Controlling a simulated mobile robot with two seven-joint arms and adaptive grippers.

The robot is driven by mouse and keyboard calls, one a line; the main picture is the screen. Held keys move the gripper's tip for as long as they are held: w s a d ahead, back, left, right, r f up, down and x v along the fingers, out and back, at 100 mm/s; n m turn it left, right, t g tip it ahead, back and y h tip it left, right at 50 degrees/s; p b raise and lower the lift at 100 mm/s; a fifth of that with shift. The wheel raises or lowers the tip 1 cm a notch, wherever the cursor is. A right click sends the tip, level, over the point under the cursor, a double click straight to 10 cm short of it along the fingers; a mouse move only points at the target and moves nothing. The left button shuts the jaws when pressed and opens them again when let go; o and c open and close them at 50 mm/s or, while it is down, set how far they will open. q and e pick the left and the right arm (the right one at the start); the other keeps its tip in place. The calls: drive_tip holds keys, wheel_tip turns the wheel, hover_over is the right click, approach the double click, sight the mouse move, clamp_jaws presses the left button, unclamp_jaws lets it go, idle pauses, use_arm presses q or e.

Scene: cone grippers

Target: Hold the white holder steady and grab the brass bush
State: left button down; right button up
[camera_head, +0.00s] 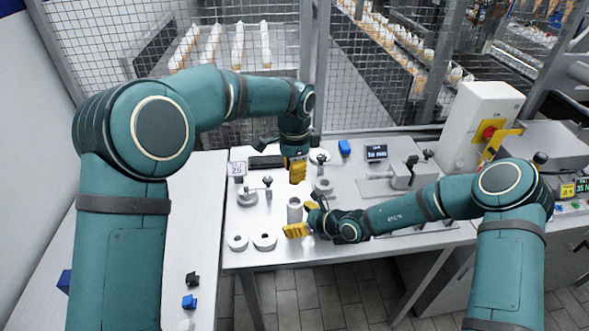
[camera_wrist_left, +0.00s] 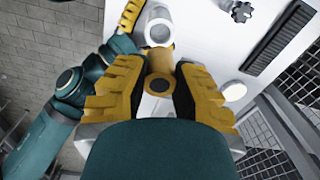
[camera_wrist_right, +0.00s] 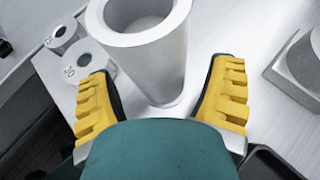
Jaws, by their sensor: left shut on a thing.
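The white holder (camera_head: 294,208) is an upright hollow cylinder on the white table. In the right wrist view, the holder (camera_wrist_right: 155,60) stands between the fingers of my right gripper (camera_wrist_right: 165,75), with gaps on both sides. That gripper (camera_head: 304,218) is open and low beside the holder. My left gripper (camera_head: 297,177) is above the table, behind the holder. In the left wrist view, the brass bush (camera_wrist_left: 159,86), a ring with a dark bore, sits between its fingers, which are shut on it.
Two flat grey rings (camera_head: 264,241) lie at the table's front edge. A wire fence borders the back.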

drive_tip(key=shift+d, duration=0.1)
drive_tip(key=v, duration=1)
drive_tip(key=shift+s+d+r, duration=0.2)
drive_tip(key=shift+s+d, duration=0.05)
drive_tip(key=shift+s+d+r, duration=0.3)
drive_tip(key=shift+d, duration=0.1)
drive_tip(key=shift+s+f, duration=0.1)
